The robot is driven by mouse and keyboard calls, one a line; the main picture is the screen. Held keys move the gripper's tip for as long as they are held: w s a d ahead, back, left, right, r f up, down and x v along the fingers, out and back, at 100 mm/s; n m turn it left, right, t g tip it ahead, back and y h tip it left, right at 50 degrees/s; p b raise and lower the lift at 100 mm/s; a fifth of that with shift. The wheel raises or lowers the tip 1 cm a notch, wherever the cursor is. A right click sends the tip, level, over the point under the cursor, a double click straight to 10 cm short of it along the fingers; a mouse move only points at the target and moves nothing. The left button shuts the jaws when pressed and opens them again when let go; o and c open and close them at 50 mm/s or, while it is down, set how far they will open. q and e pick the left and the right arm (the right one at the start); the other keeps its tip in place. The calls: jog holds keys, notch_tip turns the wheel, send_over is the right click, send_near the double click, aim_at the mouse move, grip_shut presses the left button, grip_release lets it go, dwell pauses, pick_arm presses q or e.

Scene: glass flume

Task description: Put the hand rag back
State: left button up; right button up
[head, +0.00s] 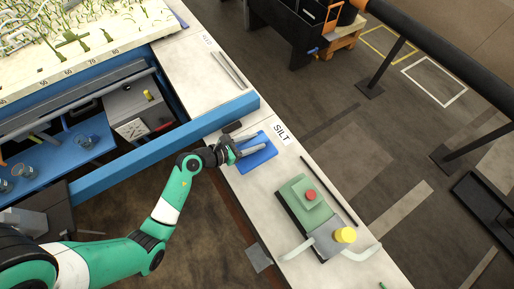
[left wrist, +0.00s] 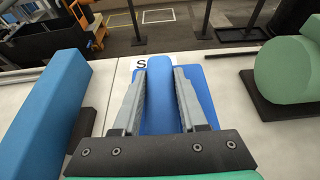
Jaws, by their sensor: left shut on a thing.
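The blue hand rag (head: 262,158) lies on the pale bench top beside the SILT label (head: 281,133). My left gripper (head: 246,147) reaches over it from the left, its fingers low across the rag. In the left wrist view the gripper (left wrist: 158,100) is shut on a raised, rounded blue part of the rag (left wrist: 159,85), with a finger on each side. A flat blue part shows behind and to the right of the fingers. Whether the rag's underside is clear of the bench cannot be told. My right gripper is not in view.
A blue beam (head: 165,145) ends on the bench just beyond the gripper. A green device with a red knob (head: 310,195), a yellow-capped grey part (head: 345,235) and a dark rod (head: 329,190) lie nearer. Thin metal rods (head: 229,70) lie farther along the bench.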

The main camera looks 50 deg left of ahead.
pick_arm(q)
jog(key=shift+w+f, duration=0.35)
jog(key=shift+w+d+f, duration=0.1)
jog(key=shift+d+f, duration=0.05)
jog(key=shift+f, duration=0.1)
jog(key=shift+w+f+b, duration=0.1)
jog(key=shift+f+b, duration=0.8)
jog(key=shift+f, duration=0.65)
jog(key=shift+f, duration=0.1)
jog(key=shift+f, duration=0.15)
jog(key=o, duration=1.1)
